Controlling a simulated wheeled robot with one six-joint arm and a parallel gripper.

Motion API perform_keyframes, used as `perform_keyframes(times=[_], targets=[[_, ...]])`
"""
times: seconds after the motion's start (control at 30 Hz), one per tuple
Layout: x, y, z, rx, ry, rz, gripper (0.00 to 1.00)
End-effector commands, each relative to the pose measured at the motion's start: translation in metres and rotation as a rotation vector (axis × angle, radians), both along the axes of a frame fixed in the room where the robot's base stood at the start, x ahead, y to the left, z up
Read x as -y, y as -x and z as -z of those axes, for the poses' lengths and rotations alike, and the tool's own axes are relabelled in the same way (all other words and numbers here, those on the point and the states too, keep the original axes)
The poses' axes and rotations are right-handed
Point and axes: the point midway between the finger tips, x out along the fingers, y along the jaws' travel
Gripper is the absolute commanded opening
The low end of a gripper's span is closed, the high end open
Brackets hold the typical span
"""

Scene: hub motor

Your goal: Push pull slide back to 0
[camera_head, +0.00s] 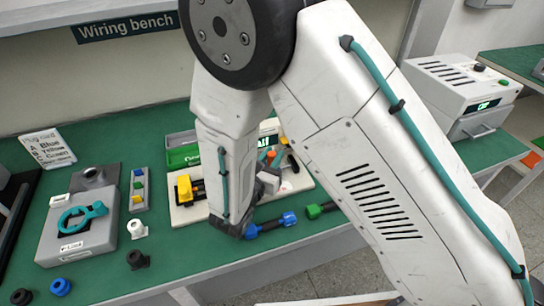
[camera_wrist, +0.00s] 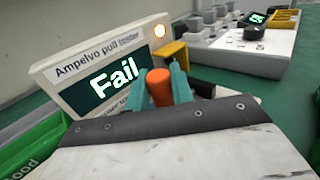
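The pull tester's sign (camera_wrist: 100,60) reads "Ampelvo pull tester", and its screen (camera_wrist: 115,75) shows "Fail". An orange upright handle (camera_wrist: 159,88), apparently the pull slide's, stands in front of the sign. My gripper (camera_wrist: 160,84) has its teal fingers on either side of the handle, seemingly touching it. In the head view the tester's pale base (camera_head: 186,216) carries a yellow clamp (camera_head: 185,188) at its left. My arm hides much of the tester there. The slide's track and any 0 mark are not visible, so its position cannot be told.
A green bin (camera_head: 183,156) stands behind the tester. Blue (camera_head: 270,225) and green (camera_head: 318,210) connectors lie at its front right. A grey fixture with a teal lever (camera_head: 82,216) and several loose plugs are at left. The bench's front edge is close.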

Motion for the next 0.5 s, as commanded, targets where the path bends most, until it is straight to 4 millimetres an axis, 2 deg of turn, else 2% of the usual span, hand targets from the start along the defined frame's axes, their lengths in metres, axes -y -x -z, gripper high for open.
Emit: perform_keyframes(times=[0.17,0.5], targets=[[-0.004,0.001,0.000,0.000,-0.001,-0.001,0.00],[-0.053,0.015,0.000,0.000,-0.001,-0.003,0.00]])
